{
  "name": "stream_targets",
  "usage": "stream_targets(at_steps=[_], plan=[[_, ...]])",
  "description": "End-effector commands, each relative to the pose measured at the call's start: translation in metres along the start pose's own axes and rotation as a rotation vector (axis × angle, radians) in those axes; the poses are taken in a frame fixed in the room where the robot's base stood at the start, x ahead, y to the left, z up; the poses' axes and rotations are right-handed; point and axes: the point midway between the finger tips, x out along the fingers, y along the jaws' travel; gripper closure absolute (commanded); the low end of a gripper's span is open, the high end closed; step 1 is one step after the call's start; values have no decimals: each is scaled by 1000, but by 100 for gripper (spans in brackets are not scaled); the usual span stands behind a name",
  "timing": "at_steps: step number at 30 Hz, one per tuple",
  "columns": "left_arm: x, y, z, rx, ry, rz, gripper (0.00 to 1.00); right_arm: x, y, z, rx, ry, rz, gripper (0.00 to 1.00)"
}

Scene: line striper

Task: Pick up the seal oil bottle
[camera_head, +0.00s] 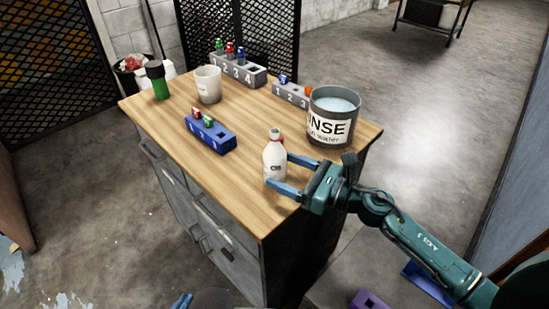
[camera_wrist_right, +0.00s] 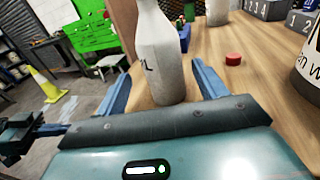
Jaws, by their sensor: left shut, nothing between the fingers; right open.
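The seal oil bottle (camera_head: 274,161) is white with a dark "OIL" marking and stands upright near the front right of the wooden tabletop. It also shows in the right wrist view (camera_wrist_right: 159,55), where its top is cut off. My right gripper (camera_head: 280,171) is open, with one blue finger on each side of the bottle's lower body. Small gaps seem to show beside the bottle in the wrist view, so I cannot tell whether either finger touches it. My left gripper (camera_head: 182,300) shows only as a shut blue tip at the bottom edge of the head view.
A large rinse can (camera_head: 332,118) stands behind my right gripper. A blue numbered block (camera_head: 210,134), a white cup (camera_head: 208,84), a green bottle (camera_head: 158,82) and grey numbered blocks (camera_head: 238,70) stand farther back. A small red cap (camera_wrist_right: 233,59) lies beyond the bottle.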

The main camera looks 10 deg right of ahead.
Motion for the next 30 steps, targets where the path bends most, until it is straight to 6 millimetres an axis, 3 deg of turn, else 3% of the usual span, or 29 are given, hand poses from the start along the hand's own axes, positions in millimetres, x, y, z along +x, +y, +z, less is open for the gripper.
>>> stream_targets(at_steps=[5, 12, 22, 30], plan=[[-2, -1, -4, 8, 1, -2, 100, 14, -1, 1, 1, -2, -1, 29], [-5, -2, -12, 24, 3, -8, 100, 49, -3, -2, 1, -2, 0, 29], [-5, -4, -10, 36, -3, -10, 100, 56, -3, -4, 0, 0, -1, 29], [-4, -4, -10, 35, -3, -10, 100, 56, -3, -4, 1, 0, -1, 50]])
